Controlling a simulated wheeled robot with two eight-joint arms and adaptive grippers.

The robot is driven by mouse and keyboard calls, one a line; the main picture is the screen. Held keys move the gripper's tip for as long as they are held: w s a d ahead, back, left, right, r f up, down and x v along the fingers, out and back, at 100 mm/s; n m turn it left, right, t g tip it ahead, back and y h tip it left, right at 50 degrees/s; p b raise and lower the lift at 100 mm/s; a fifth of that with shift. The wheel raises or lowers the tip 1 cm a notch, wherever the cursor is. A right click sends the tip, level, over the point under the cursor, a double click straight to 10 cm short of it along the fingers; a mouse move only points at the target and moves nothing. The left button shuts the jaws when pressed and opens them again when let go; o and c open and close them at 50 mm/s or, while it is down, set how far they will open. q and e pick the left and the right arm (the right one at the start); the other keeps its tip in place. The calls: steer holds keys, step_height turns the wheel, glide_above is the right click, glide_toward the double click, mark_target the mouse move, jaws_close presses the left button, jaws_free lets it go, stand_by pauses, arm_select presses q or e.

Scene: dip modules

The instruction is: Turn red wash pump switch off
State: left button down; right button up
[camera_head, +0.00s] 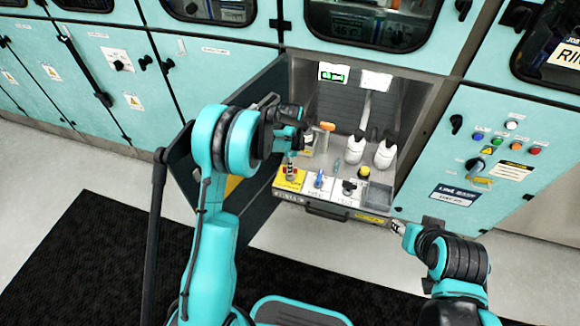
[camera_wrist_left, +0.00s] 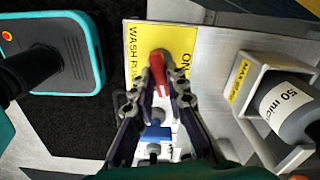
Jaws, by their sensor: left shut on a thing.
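The red wash pump switch (camera_wrist_left: 157,70) sits on a yellow label plate (camera_wrist_left: 180,38) with the words "WASH PUMP" and "ON" partly readable. In the head view the switch (camera_head: 291,170) is at the left end of the control row on the drawer front. My left gripper (camera_wrist_left: 160,92) points down at it, its two fingers closed around the red handle; it also shows in the head view (camera_head: 291,153). The fingers hide part of the handle and label. My right gripper (camera_head: 397,228) is low, right of the drawer, apart from the controls; its jaw state is unclear.
A blue switch (camera_head: 319,180), a black knob (camera_head: 348,187) and a yellow button (camera_head: 365,172) lie right of the red switch. White bottles (camera_head: 386,152) stand behind. An open dark door (camera_head: 215,165) is on the left. A handle (camera_head: 325,213) runs below.

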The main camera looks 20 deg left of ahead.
arm_select(q)
steer(key=shift+m, duration=1.5)
steer(key=c, duration=1.5)
jaws_free()
steer(key=shift+c, duration=0.2)
steer(key=shift+r, duration=0.1)
step_height(320, 180, up, 12)
